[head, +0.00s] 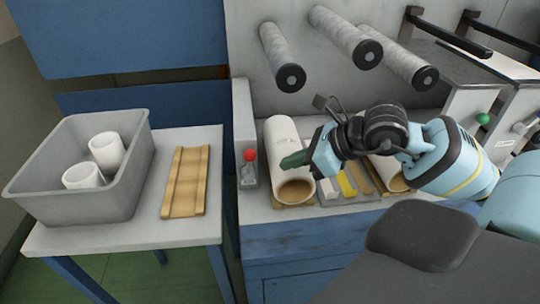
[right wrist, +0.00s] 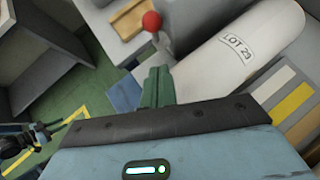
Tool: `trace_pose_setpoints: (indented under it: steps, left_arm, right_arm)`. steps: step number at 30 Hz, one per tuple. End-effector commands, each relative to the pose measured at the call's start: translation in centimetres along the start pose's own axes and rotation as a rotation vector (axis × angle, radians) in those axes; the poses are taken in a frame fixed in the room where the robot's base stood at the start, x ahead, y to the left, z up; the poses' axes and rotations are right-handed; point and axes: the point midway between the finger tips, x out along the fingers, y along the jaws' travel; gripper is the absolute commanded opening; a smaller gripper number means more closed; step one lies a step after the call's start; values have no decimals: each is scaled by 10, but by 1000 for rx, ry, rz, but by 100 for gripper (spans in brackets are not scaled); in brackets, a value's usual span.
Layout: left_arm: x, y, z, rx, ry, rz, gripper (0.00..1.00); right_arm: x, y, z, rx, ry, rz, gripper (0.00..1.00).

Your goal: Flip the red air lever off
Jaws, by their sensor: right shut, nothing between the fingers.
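The red air lever (head: 249,156) has a red ball knob on a small grey base at the left end of the machine's shelf. In the right wrist view the red knob (right wrist: 152,21) stands at the top, just beyond the fingertips, on a short metal stem. My right gripper (head: 284,162) is shut and empty, its green fingers pointing left toward the lever above the white roll. In the right wrist view the shut fingers (right wrist: 158,75) are below the knob and apart from it.
A white roll labelled LOT 23 (right wrist: 255,45) lies right beside the lever. Rollers (head: 278,57) project above the shelf. A side table (head: 120,235) at left holds a grey bin (head: 40,200) with white cores and a wooden cradle (head: 186,180).

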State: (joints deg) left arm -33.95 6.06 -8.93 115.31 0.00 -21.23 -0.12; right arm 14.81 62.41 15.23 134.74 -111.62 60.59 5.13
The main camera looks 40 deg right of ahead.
Motion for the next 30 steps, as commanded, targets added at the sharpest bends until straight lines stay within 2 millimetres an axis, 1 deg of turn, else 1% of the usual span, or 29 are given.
trace_pose_setpoints:
  steps: [4,9,16,22,30]
  left_arm:
    - [0,0,-2,0,3,0,36]
    - [-2,-1,-9,2,14,-2,36]
    - [-5,-1,-17,3,27,-3,36]
    - [-7,-1,-19,3,30,-4,36]
    - [-8,-1,-14,2,20,-3,36]
  right_arm:
    - [14,0,1,-1,-1,-1,0]
    - [21,0,13,-1,-5,-2,0]
    - [33,0,25,0,-4,0,0]
    - [39,0,29,-1,-2,-1,0]
    - [41,0,29,-1,1,0,0]
